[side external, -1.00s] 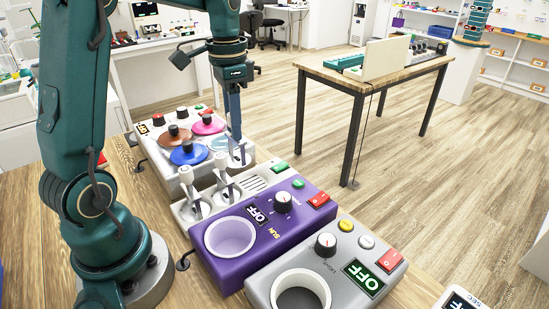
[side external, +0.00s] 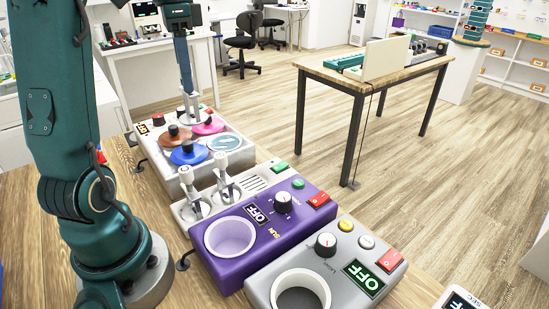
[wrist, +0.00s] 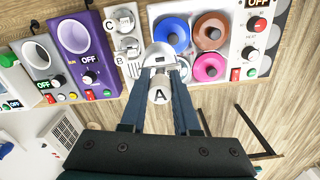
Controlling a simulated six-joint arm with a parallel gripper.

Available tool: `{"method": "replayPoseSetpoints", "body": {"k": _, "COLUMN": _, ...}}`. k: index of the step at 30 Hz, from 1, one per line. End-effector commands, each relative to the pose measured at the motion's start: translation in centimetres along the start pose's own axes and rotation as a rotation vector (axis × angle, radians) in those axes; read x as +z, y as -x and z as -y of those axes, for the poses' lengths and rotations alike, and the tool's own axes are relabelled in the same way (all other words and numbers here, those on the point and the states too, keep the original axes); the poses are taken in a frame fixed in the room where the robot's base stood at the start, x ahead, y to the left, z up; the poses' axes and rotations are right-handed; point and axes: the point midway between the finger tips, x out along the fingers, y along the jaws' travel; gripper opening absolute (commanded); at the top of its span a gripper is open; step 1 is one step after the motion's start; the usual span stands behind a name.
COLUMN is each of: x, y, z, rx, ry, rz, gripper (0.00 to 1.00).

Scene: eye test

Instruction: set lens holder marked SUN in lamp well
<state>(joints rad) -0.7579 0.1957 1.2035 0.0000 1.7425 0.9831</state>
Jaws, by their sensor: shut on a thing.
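My gripper (side external: 187,90) is shut on a white holder (side external: 188,108), which hangs over the far part of the disc tray in the side view. In the wrist view, my gripper (wrist: 162,82) has its fingers either side of this holder, whose round top bears the letter A (wrist: 160,95). Two similar white holders, B (wrist: 130,45) and C (wrist: 124,20), stand in a rack. The word SUN appears on the purple unit (side external: 247,257), beside its empty round well (side external: 230,236); I see no SUN on any holder. The grey unit (side external: 345,262) has another round well.
The white tray (side external: 175,178) holds blue (side external: 188,152), brown (side external: 173,134), pink (side external: 208,126) and pale blue (side external: 225,143) discs. Knobs and coloured buttons top the units. The space above the two wells is clear.

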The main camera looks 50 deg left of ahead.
Motion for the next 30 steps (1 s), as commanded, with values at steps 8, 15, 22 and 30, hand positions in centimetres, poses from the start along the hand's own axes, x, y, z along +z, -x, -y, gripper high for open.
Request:
{"method": "replayPoseSetpoints", "body": {"k": 8, "x": -1.5, "y": 1.0, "z": -3.3, "rx": -0.001, "ry": -0.009, "rz": -0.001, "gripper": 0.00}}
{"method": "replayPoseSetpoints", "body": {"k": 15, "x": -2.8, "y": 1.2, "z": -8.5, "rx": -0.001, "ry": -0.012, "rz": -0.001, "gripper": 0.00}}
{"method": "replayPoseSetpoints", "body": {"k": 22, "x": -2.5, "y": 1.2, "z": -15.2, "rx": -0.001, "ry": -0.016, "rz": -0.002, "gripper": 0.00}}
{"method": "replayPoseSetpoints", "body": {"k": 30, "x": -0.6, "y": 0.9, "z": -20.4, "rx": 0.000, "ry": -0.011, "rz": -0.002, "gripper": 0.00}}
